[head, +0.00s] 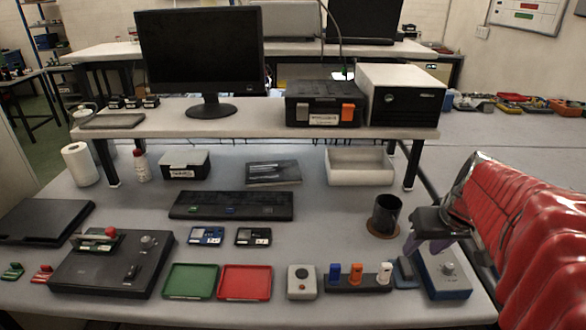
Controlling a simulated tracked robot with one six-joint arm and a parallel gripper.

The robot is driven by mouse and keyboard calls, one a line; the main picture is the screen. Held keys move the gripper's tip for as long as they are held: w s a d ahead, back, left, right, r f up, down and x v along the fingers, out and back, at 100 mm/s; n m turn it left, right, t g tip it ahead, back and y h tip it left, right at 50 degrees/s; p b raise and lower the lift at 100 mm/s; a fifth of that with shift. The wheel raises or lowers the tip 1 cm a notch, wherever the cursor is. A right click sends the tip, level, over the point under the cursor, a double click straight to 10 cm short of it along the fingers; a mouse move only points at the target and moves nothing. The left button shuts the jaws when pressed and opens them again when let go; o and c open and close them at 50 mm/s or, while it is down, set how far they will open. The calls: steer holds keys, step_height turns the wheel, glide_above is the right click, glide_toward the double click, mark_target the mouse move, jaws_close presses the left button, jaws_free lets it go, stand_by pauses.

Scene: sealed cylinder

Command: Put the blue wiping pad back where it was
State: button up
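A small dark blue pad (405,272), which looks like the wiping pad, is at the front right of the table. It is just left of a blue-sided box with a pale top and a knob (447,268). My gripper (425,245), with purple fingers, comes in from the right and points down above the pad and the box. The fingers overlap the box's back edge in this view. I cannot tell whether the fingers touch anything or how far apart they are.
Red (244,282) and green (189,281) trays lie further left. Bare table shows around (320,230).

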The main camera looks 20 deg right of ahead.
steer(key=s+a+r+n, duration=0.1)
steer(key=s+a, duration=0.1)
steer(key=a, duration=1)
steer(key=s+a+r+n+t+y, duration=0.1)
steer(key=s+a+n, duration=0.1)
steer(key=a, duration=1.1)
steer(key=shift+s, duration=0.65)
